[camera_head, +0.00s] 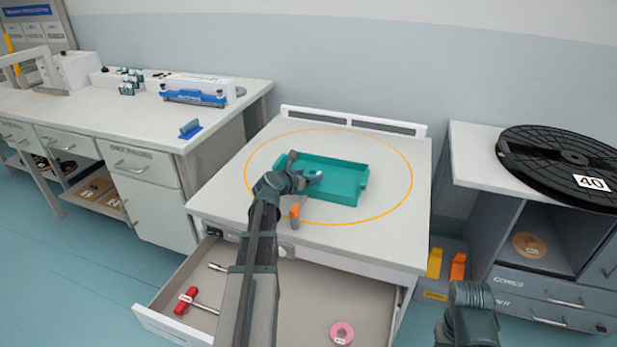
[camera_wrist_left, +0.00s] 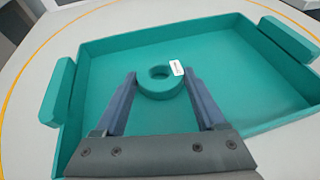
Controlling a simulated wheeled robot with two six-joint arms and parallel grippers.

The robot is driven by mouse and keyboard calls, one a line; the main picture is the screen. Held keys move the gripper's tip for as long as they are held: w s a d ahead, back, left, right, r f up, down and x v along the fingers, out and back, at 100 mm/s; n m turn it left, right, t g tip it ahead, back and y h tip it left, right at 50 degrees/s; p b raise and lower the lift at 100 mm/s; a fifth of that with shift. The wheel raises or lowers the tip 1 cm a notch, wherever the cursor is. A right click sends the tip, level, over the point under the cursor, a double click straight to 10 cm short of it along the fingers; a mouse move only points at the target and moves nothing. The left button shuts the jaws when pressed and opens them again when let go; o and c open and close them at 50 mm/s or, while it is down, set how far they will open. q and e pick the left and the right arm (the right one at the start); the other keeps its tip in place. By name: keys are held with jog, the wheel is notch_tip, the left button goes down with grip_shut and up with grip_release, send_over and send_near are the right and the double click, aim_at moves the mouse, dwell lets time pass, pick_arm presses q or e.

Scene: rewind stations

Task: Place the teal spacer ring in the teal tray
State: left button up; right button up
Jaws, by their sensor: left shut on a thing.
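The teal spacer ring (camera_wrist_left: 160,84) is between the fingertips of my left gripper (camera_wrist_left: 158,86), which is shut on it. A small white label shows on the ring's right side. The ring is over the floor of the teal tray (camera_wrist_left: 84,55), inside its walls in the left wrist view; I cannot tell whether it touches the floor. In the head view the tray (camera_head: 345,168) lies on the white worktop, and my left gripper (camera_head: 313,177) reaches over its left part. Only part of my right arm shows at the lower right; its gripper is not in view.
An orange circle (camera_head: 412,180) on the worktop surrounds the tray. Below, an open drawer (camera_head: 372,312) holds a red-handled tool (camera_head: 187,300) and a pink ring (camera_head: 342,333). A black reel (camera_head: 560,165) lies on the right cabinet.

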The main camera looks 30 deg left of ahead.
pick_arm(q)
jog(key=o, duration=1.3)
jog(key=shift+f, duration=0.15)
jog(key=shift+s+r+p, duration=0.25)
jog(key=shift+r+p, duration=0.05)
jog(key=shift+r, duration=0.05)
jog(key=p+v, duration=0.4)
jog(key=v, duration=0.7)
jog(key=shift+s+d, duration=0.1)
jog(key=shift+s, duration=0.1)
